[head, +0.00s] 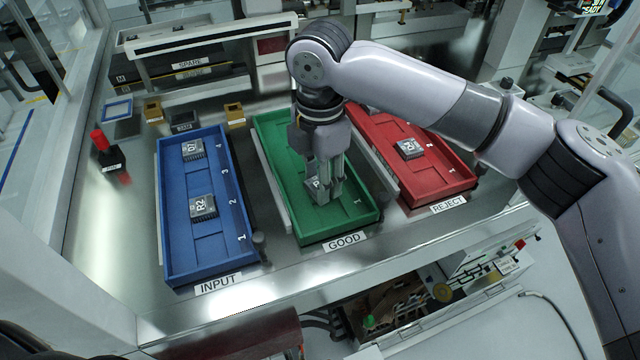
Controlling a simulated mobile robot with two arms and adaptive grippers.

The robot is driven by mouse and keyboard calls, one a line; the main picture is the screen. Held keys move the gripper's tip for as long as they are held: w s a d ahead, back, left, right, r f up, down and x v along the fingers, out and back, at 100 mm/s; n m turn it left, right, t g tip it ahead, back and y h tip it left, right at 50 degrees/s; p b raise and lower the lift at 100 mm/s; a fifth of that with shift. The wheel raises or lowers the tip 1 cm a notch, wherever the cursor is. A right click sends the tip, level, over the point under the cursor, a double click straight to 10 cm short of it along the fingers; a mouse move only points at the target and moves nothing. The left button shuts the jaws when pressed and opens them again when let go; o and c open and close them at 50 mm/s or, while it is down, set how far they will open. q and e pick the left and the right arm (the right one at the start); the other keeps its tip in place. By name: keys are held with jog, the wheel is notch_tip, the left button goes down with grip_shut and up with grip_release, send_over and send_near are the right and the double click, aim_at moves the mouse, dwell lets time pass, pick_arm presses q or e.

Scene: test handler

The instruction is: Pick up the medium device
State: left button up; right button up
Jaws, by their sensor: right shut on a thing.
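My right gripper (325,178) points down over the green GOOD tray (335,225). It is shut on a grey device (318,188), which sits low between the fingers at the tray's middle; the fingers hide part of it and its label. Whether it touches the tray floor I cannot tell. In the blue INPUT tray (185,245), a device marked R2 (202,206) lies near position 2 and another device (193,150) lies near position 4. One more device (409,148) lies in the red REJECT tray (440,190). My left gripper is not in view.
A red-topped post (100,140) stands left of the blue tray. Small blocks and sockets (153,111) stand behind it. A rack labelled SPARE (190,65) is at the back. Short dark posts (259,243) stand near the trays' front corners. Bare metal table lies at the front left.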

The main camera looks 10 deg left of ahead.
jog(key=shift+c, duration=1.4)
jog(key=shift+r, duration=0.45)
notch_tip(320, 180, up, 19)
jog(key=b, duration=0.2)
jog(key=shift+w, duration=0.1)
